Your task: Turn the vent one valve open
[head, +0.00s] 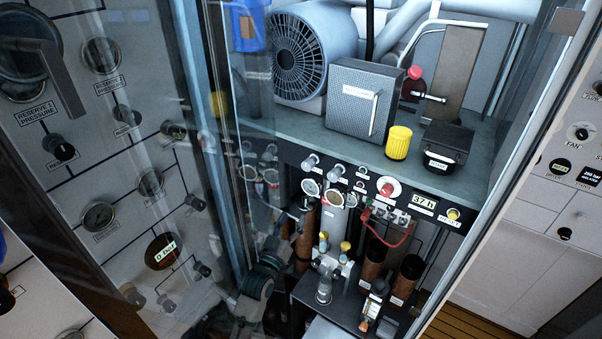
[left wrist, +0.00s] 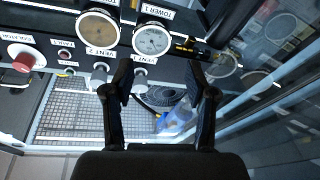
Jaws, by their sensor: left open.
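The vent one valve is a small pale knob (head: 310,161) at the left end of the cabinet's black panel, above a round gauge. In the left wrist view the panel appears upside down, and the vent one knob (left wrist: 141,76) is partly hidden by a finger. My left gripper (left wrist: 163,78) is open; the knob shows between its fingers, closer to the picture-left finger. I see no contact and cannot tell the depth gap. In the head view my left gripper (head: 271,264) is dark, low beside the glass. The valve's setting cannot be read. My right gripper is not in view.
The vent two knob (head: 337,172) is close beside vent one. Gauges (head: 335,198) sit just below, and a red button (head: 387,188) is farther right. A glass pane (head: 225,150) stands close on the left. Brown cylinders and fittings crowd the space below.

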